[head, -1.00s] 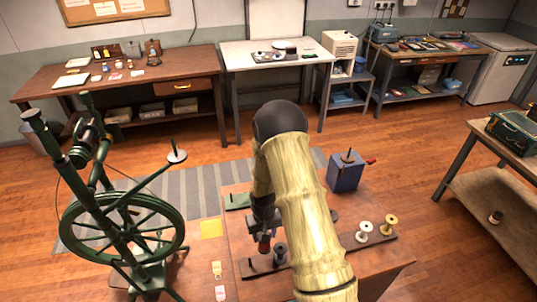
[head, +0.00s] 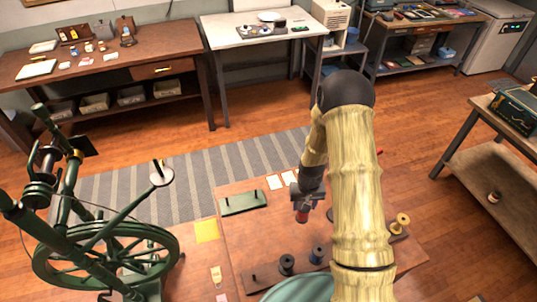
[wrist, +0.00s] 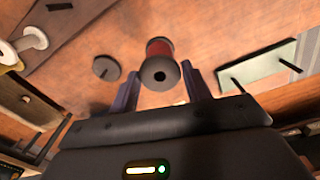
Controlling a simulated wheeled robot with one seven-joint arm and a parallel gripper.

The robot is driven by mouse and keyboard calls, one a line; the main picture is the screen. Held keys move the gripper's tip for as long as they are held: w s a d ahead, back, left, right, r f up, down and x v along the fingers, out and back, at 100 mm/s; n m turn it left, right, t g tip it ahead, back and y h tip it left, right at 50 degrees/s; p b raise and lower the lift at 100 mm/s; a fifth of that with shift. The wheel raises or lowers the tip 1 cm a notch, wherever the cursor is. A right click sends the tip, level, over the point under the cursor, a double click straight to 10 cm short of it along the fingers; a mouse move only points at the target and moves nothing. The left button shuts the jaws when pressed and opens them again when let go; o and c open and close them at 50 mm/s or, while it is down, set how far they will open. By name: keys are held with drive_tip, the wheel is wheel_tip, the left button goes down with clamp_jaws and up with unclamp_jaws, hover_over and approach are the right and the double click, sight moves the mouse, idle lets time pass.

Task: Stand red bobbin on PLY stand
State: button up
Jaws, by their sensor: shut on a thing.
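My gripper (head: 308,196) is shut on the red bobbin (head: 302,215) and holds it above the wooden table. In the wrist view the bobbin (wrist: 160,64) sits between the two fingers, its dark end with a hole facing the camera. A dark round base with a pin (wrist: 104,68) lies on the table beside the bobbin in the wrist view. I can read no PLY label on either.
A green spinning wheel (head: 105,250) stands left. Pale cards (head: 275,182) lie behind my gripper.

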drive_tip(key=shift+w+d, duration=0.3)
drive_tip(key=shift+w, duration=0.05)
drive_tip(key=shift+d, duration=0.1)
drive_tip(key=shift+s, duration=0.1)
drive_tip(key=shift+r, duration=0.1)
drive_tip(key=shift+w, duration=0.25)
drive_tip(key=w+a+r+m, duration=0.3)
drive_tip(key=w+a+m, duration=0.2)
drive_tip(key=a, duration=0.3)
drive_tip(key=w+a+r+m+p, duration=0.1)
drive_tip(key=w+a+r+m, duration=0.2)
drive_tip(key=w+a+m, duration=0.3)
drive_tip(key=w+a, duration=0.1)
drive_tip(key=a, duration=0.2)
drive_tip(key=shift+w+a+p, duration=0.3)
drive_tip(key=shift+f, duration=0.15)
